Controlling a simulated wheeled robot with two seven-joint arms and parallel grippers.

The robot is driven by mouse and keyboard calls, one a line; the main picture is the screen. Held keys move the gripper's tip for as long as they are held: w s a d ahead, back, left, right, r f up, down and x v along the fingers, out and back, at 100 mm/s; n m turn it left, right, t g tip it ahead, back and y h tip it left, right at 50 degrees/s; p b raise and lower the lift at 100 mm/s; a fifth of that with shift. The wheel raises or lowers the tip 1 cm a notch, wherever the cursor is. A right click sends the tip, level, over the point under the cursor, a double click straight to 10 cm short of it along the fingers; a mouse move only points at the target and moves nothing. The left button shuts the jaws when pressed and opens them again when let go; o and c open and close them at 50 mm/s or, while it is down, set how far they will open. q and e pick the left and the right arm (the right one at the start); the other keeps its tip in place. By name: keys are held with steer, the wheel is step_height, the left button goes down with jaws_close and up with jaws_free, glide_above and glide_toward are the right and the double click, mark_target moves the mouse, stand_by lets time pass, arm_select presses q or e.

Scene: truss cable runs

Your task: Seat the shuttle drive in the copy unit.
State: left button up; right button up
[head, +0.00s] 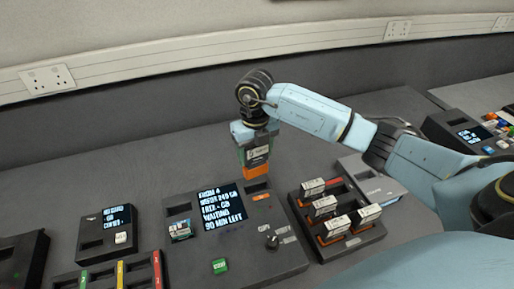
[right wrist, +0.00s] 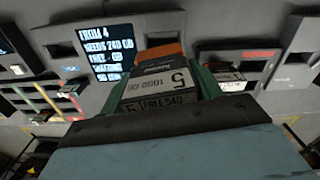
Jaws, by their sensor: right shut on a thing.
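My right gripper (head: 257,150) points down and is shut on a drive (head: 257,172) with an orange end and a white label. In the right wrist view the drive (right wrist: 158,82) shows a label with "5", "1000 GB" and what looks like "FREE 540". The copy unit (head: 285,262) is a dark grey box with a lit screen (head: 221,206) reading "FROM 4", a need of 240 GB, "WAITING" and "90 MIN LEFT". The drive's orange end is over the unit's back edge, right of the screen; whether they touch is unclear. My left gripper is not in view.
A rack (head: 296,207) with several labelled drives stands right of the copy unit. A small box with a screen (head: 117,216) and a tray with coloured strips (head: 140,272) are at the left. Another screened unit (head: 468,133) stands far right. The bench behind is clear.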

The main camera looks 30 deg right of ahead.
mark_target(257, 167)
steer(key=shift+d+f+m, duration=0.1)
steer(key=shift+d+m, duration=0.15)
steer(key=shift+m, duration=0.55)
steer(key=shift+f, duration=0.1)
step_height(257, 167, down, 4)
steer(key=b, duration=0.3)
steer(key=shift+f+b, duration=0.25)
steer(key=shift+b, duration=0.1)
steer(key=shift+f+b, duration=0.4)
steer(key=shift+f, duration=0.35)
steer(key=shift+f+b, duration=1.3)
steer(key=shift+f, duration=0.9)
stand_by(1.2)
steer(key=o, duration=1.3)
steer(key=shift+o, duration=0.3)
